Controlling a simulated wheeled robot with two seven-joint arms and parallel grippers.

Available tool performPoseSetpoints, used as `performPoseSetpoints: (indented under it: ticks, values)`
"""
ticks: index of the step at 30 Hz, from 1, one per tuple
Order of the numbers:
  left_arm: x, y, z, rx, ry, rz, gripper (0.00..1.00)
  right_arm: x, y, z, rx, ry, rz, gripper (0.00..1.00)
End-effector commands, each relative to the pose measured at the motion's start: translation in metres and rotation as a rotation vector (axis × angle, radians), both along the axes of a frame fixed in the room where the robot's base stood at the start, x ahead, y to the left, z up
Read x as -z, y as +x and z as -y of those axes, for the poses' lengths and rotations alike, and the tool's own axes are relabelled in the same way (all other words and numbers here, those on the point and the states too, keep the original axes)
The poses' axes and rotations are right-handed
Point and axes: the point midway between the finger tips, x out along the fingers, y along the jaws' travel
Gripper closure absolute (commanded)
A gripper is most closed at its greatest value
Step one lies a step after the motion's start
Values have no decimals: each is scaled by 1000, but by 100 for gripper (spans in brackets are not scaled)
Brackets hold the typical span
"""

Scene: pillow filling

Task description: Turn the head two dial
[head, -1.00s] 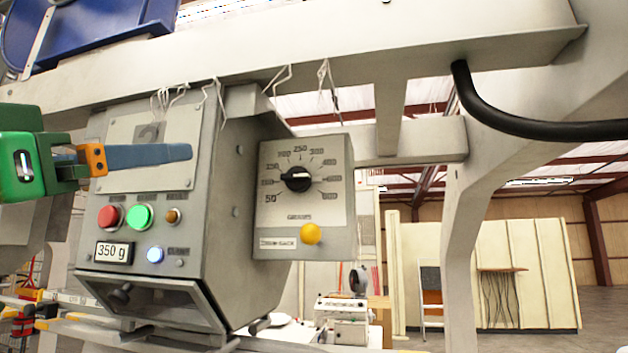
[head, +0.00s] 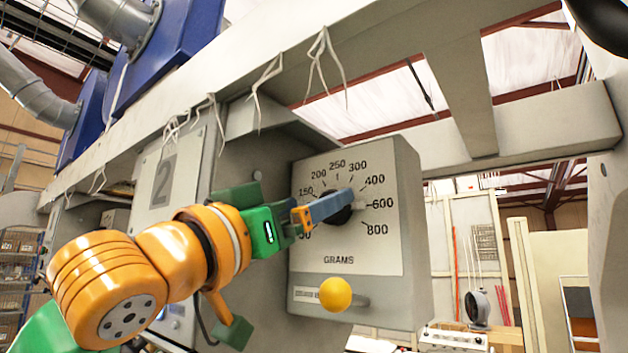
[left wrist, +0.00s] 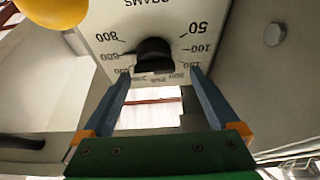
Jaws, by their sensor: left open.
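The head two dial is a black knob (head: 340,214) on a grey box with a GRAMS scale (head: 345,240) from 50 to 800. The "2" marking (head: 162,183) is on the panel to the left. My left gripper (head: 345,204) reaches in from the left in front of the dial, its blue finger covering much of the knob. In the left wrist view the black knob (left wrist: 154,55) shows upside down, just beyond and between the two spread blue fingers (left wrist: 157,85). The fingers are open and do not appear shut on it. My right gripper is not in view.
A yellow ball knob (head: 335,294) sticks out below the dial; it also shows in the left wrist view (left wrist: 55,12). A beam (head: 330,75) runs above the box with white wires hanging from it. Open room lies to the right.

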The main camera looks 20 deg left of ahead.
Motion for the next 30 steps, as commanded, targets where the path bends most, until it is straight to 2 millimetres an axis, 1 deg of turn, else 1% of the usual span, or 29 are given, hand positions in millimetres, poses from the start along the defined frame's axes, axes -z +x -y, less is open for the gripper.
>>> performPoseSetpoints:
  ticks: [1,8,11,12,14,15,17,18,26,30]
  values:
    - [-3,3,1,0,1,-2,5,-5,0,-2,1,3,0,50]
    - [0,5,2,0,0,-1,5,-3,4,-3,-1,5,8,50]
    - [-1,5,2,0,0,-1,30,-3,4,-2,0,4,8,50]
    - [-1,5,2,0,0,-1,41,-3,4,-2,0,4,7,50]
    - [-1,5,2,1,0,0,57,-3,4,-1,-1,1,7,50]
    - [-1,4,2,1,0,0,68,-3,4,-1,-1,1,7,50]
    - [-1,5,2,1,0,0,84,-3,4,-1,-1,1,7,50]
    - [-1,5,2,0,0,-1,91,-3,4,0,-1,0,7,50]
    - [0,4,2,1,-23,-8,91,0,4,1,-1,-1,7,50]
    - [1,4,3,4,-80,-30,91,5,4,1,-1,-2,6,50]
